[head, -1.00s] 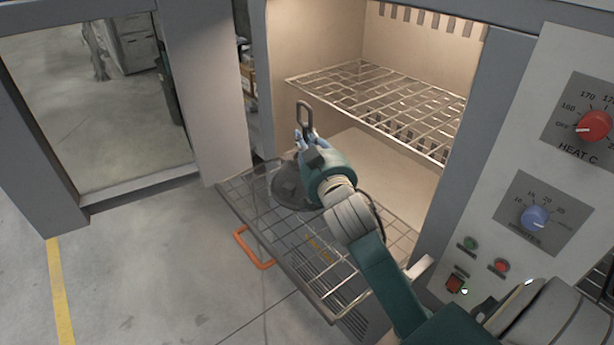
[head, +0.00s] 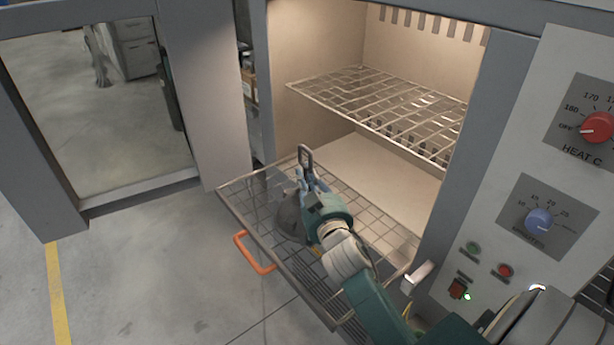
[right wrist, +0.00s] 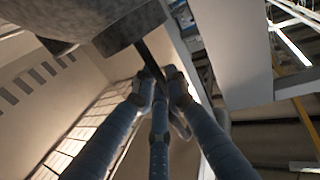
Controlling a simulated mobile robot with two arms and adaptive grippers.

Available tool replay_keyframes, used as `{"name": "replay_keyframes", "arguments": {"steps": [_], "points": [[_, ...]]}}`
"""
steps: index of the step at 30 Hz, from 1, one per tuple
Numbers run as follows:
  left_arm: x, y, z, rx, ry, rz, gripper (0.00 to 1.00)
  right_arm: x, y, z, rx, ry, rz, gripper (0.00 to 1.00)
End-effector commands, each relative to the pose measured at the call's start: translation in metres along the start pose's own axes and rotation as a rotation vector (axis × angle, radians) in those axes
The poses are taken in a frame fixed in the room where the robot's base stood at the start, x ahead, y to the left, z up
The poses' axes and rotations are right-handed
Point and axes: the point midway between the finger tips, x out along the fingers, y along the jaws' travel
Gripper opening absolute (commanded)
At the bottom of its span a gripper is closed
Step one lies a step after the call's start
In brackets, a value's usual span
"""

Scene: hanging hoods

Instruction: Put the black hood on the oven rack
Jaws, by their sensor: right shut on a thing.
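My right gripper (head: 307,180) is shut on the hood near this loop. The right wrist view shows its fingers (right wrist: 160,92) closed around a thin dark bar below a grey rounded body. The hood is over the pulled-out lower oven rack (head: 262,246); I cannot tell whether it touches the wires. My left gripper is not in view.
The upper wire rack (head: 372,90) is inside the lit oven and empty. An orange handle (head: 241,251) sticks out beside the lower rack. The open oven door (head: 212,100) stands at the left. The control panel (head: 560,160) is at the right.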

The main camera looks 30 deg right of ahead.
Motion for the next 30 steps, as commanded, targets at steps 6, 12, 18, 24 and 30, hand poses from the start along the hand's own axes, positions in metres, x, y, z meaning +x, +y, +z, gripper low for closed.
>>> {"name": "replay_keyframes", "arguments": {"steps": [6,12,18,24,30], "points": [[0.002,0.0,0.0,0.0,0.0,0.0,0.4,0.0,0.0,0.002,0.001,0.0,0.0,0.32],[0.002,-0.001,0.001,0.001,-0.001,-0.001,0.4,0.0,0.0,0.002,0.0,0.0,0.0,0.32],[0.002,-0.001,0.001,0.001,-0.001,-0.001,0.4,-0.008,0.0,0.002,0.001,-0.002,0.0,0.32],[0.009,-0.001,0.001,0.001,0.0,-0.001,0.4,-0.048,0.0,0.004,0.003,-0.004,0.0,0.32],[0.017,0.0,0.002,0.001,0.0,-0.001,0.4,-0.089,0.0,0.003,0.002,-0.003,0.001,0.32]]}}
